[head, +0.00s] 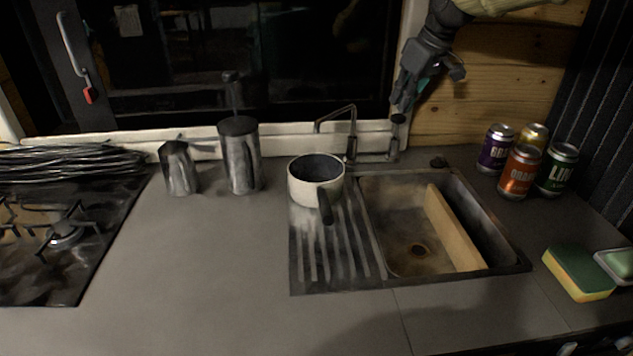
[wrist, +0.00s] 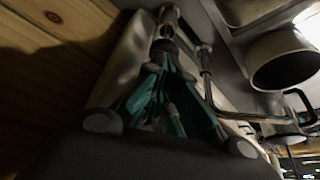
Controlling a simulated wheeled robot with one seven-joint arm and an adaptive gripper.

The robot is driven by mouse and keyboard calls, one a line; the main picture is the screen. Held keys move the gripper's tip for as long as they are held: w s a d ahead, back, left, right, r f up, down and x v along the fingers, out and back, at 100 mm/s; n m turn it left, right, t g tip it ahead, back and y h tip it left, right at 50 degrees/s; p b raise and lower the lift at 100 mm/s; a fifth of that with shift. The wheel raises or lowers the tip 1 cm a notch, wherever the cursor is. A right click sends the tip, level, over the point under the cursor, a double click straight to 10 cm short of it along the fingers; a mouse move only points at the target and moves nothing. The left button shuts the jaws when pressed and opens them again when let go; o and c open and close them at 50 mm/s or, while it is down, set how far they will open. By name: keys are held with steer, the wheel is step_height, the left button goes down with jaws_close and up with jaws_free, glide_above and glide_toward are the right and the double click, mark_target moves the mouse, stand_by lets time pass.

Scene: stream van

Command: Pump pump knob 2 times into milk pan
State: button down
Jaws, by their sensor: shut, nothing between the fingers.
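The pump knob (head: 398,119) is a small dark cap on a thin metal post behind the sink, right of the tap. My gripper (head: 399,104) is just above the knob, pointing down, with its fingers shut and empty. In the wrist view the fingertips of my gripper (wrist: 160,58) overlap the dark knob (wrist: 165,46); I cannot tell if they touch. The milk pan (head: 303,188), white outside and dark inside, stands upright on the ribbed drainer, its handle toward the front. Its rim also shows in the wrist view (wrist: 258,48).
Several cans (head: 519,172) stand right of the sink (head: 374,232). A French press (head: 240,158) and a metal pitcher (head: 179,170) stand left. A sponge (head: 578,274) lies front right.

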mark_target(400, 117)
steer(key=shift+f+b, duration=0.8)
steer(key=shift+f, duration=1.65)
steer(key=shift+r, duration=0.15)
steer(key=shift+r+p, duration=2)
steer(key=shift+r, duration=0.3)
step_height(400, 117, up, 6)
steer(key=p, duration=0.5)
